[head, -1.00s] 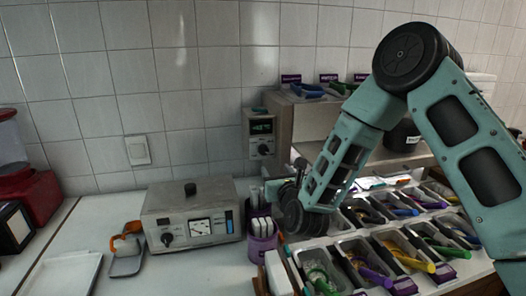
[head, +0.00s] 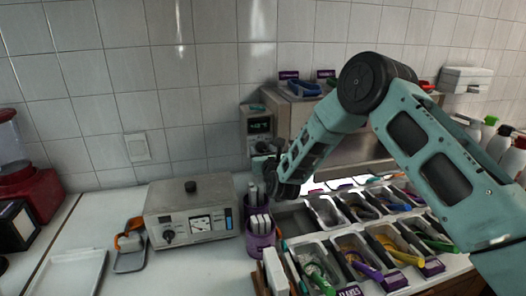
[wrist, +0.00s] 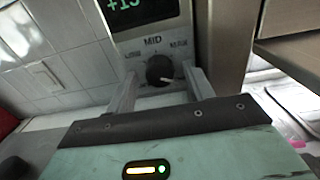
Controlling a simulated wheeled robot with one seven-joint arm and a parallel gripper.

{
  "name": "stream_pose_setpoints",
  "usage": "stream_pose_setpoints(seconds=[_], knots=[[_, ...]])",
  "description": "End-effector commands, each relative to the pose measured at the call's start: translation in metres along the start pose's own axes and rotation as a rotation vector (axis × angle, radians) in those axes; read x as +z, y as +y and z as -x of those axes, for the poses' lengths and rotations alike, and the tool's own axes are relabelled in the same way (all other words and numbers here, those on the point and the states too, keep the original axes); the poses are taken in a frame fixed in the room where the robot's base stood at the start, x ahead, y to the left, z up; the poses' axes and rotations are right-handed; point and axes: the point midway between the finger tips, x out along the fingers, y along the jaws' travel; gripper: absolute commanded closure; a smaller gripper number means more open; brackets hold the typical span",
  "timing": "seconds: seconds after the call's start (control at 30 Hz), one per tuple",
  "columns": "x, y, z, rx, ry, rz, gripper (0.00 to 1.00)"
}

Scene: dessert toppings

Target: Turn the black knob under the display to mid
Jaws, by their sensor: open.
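The black knob (wrist: 159,69) is on a grey wall unit, below its green-lit display (wrist: 140,12). The labels LOW, MID and MAX are around it, with MID straight above. The knob's white mark points to the right and slightly down, away from MID. My gripper (wrist: 162,74) is open, with one finger to each side of the knob. I cannot tell whether either finger touches it. In the head view the display (head: 260,126) shows, and my gripper (head: 264,158) is in front of the lower part of the unit, hiding the knob.
A metal box (head: 192,207) with its own dials stands on the counter to the left. A purple cup (head: 260,243) of white sticks is below my gripper. A steel shelf unit (head: 345,150) is close on the right, above several topping trays.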

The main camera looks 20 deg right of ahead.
Motion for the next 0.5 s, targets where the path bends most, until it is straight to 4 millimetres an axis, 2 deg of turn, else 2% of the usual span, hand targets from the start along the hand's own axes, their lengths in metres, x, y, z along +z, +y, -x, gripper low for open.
stream_pose_setpoints(seconds=[0.1, 0.2, 0.27, 0.5], knots=[[-0.0002, 0.0000, 0.0002, 0.000, 0.000, 0.000, 0.50], [-0.0001, 0.0000, 0.0003, 0.000, 0.000, 0.000, 0.78], [-0.0001, 0.0000, 0.0003, 0.000, 0.000, 0.000, 0.92], [-0.0008, 0.0000, 0.0003, 0.000, 0.000, 0.009, 0.92]])
